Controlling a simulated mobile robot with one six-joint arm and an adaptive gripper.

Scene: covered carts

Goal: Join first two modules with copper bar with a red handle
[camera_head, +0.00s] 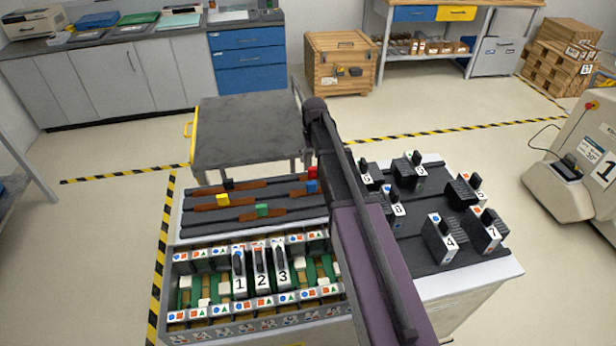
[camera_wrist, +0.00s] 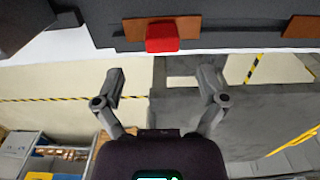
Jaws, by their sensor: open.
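The copper bar with the red handle lies on a dark rack at the back of the left cart. Its red handle (camera_head: 312,172) is partly beside my arm in the head view. In the wrist view the red handle (camera_wrist: 162,38) sits on the copper bar (camera_wrist: 188,24), ahead of my gripper (camera_wrist: 162,78). My gripper is open and empty, its fingers apart from the handle. In the head view my arm hides the gripper. Module 1 (camera_head: 239,273), module 2 (camera_head: 261,270) and module 3 (camera_head: 281,268) stand side by side in the slotted crate (camera_head: 180,318).
Other bars have black (camera_head: 228,184), yellow (camera_head: 222,199), green (camera_head: 262,210) and blue (camera_head: 311,187) handles. Several numbered modules stand on the right cart (camera_head: 480,272). A dark-topped cart (camera_head: 245,130) is behind the bars. Open floor (camera_head: 110,215) lies at left.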

